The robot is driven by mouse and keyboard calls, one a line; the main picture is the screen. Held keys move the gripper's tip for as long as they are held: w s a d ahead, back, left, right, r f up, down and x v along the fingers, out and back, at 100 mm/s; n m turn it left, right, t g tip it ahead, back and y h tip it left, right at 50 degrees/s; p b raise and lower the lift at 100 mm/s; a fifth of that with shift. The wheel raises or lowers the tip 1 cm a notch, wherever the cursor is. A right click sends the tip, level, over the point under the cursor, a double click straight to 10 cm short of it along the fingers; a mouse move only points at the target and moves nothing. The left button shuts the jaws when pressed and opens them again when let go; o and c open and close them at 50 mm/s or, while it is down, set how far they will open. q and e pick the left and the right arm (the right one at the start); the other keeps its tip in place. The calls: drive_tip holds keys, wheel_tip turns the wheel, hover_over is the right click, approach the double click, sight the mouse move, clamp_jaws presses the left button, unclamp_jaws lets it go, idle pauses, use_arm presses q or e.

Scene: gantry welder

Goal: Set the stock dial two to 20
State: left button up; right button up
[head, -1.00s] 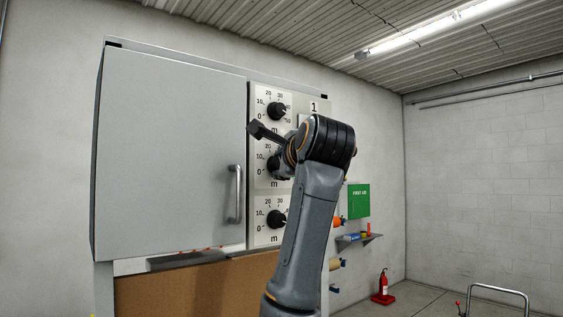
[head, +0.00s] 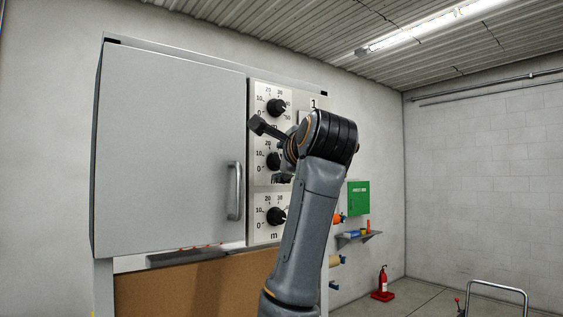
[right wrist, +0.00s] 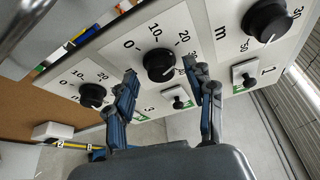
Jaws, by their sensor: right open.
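Three black dials with white number scales are stacked on the cabinet's right-hand panel. The middle dial (head: 273,161), which I take as stock dial two, also shows in the right wrist view (right wrist: 158,65). A pale pointer mark shows at its lower right there; the exact reading is unclear. My right gripper (right wrist: 160,75) is open, with its fingertips on either side of the middle dial in that view; contact cannot be told. My left gripper is out of view.
The top dial (head: 276,108) and bottom dial (head: 276,217) sit close above and below. A grey cabinet door (head: 170,150) with a handle (head: 234,190) is to the left. Small switches (right wrist: 245,74) stand beside the dials.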

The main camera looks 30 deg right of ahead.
drive_tip(key=f+v, duration=0.1)
drive_tip(key=v, duration=1)
drive_tip(key=shift+s+r, duration=0.25)
drive_tip(key=shift+r, duration=0.2)
drive_tip(key=shift+a, duration=0.1)
